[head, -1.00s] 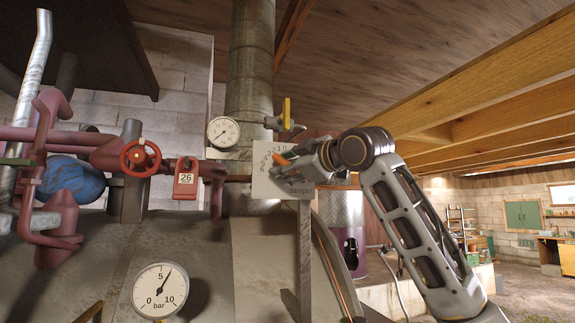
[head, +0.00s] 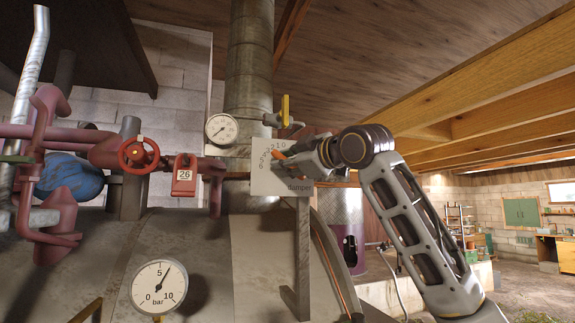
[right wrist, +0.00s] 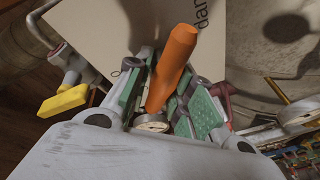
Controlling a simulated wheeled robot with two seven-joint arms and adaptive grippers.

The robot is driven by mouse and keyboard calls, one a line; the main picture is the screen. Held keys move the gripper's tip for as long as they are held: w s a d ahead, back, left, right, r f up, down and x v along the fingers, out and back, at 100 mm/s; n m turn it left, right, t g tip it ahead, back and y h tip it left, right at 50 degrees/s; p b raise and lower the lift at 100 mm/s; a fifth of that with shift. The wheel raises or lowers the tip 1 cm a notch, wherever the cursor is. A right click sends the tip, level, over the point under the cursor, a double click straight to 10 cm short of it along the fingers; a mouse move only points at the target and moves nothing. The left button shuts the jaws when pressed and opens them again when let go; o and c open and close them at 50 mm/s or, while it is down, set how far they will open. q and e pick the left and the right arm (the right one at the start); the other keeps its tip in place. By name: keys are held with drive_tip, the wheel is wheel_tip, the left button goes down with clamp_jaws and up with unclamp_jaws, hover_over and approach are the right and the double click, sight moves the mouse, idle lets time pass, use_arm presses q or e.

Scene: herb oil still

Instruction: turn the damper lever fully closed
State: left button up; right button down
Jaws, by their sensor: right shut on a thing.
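The damper plate (head: 268,182) is a pale panel marked "damper" with a numbered arc, in the middle of the head view. The orange damper lever (head: 280,156) shows at the plate's numbers, its tip pointing up and left. My right gripper (head: 300,160) is at the plate's right side and shut on the lever. In the right wrist view the orange lever (right wrist: 172,68) stands between the green-padded fingers (right wrist: 160,103). The lever's pivot is hidden by the gripper in the head view. My left gripper is not in view.
A yellow-handled valve (head: 285,108) and a small gauge (head: 221,129) sit just above the plate. A red wheel valve (head: 138,154) and red tag 26 (head: 185,175) are to the left. A bar gauge (head: 159,287) stands in front. A grey post (head: 303,255) is below.

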drive_tip(key=shift+a+f+m, duration=0.15)
drive_tip(key=shift+f+m, duration=0.15)
drive_tip(key=m+b, duration=0.1)
drive_tip(key=m, duration=0.1)
drive_tip(key=shift+m+t, duration=0.3)
drive_tip(key=shift+t, duration=0.1)
drive_tip(key=m+t+b, duration=0.1)
drive_tip(key=m, duration=0.2)
drive_tip(key=shift+m+b, duration=0.3)
drive_tip(key=shift+b, duration=0.05)
drive_tip(key=m, duration=0.2)
drive_tip(key=m+t+b, duration=0.1)
drive_tip(key=m, duration=0.1)
drive_tip(key=shift+d+r+t+h, duration=0.1)
drive_tip(key=shift+d+t+h, duration=0.1)
drive_tip(key=shift+t+h, duration=0.1)
drive_tip(key=shift+m, duration=0.4)
drive_tip(key=shift+d+r+m+t, duration=0.1)
drive_tip(key=shift+r+m+t, duration=0.15)
drive_tip(key=shift+m+t, duration=0.05)
drive_tip(key=c, duration=1.6)
unclamp_jaws()
drive_tip(key=shift+o, duration=1.4)
drive_tip(key=shift+d, duration=0.1)
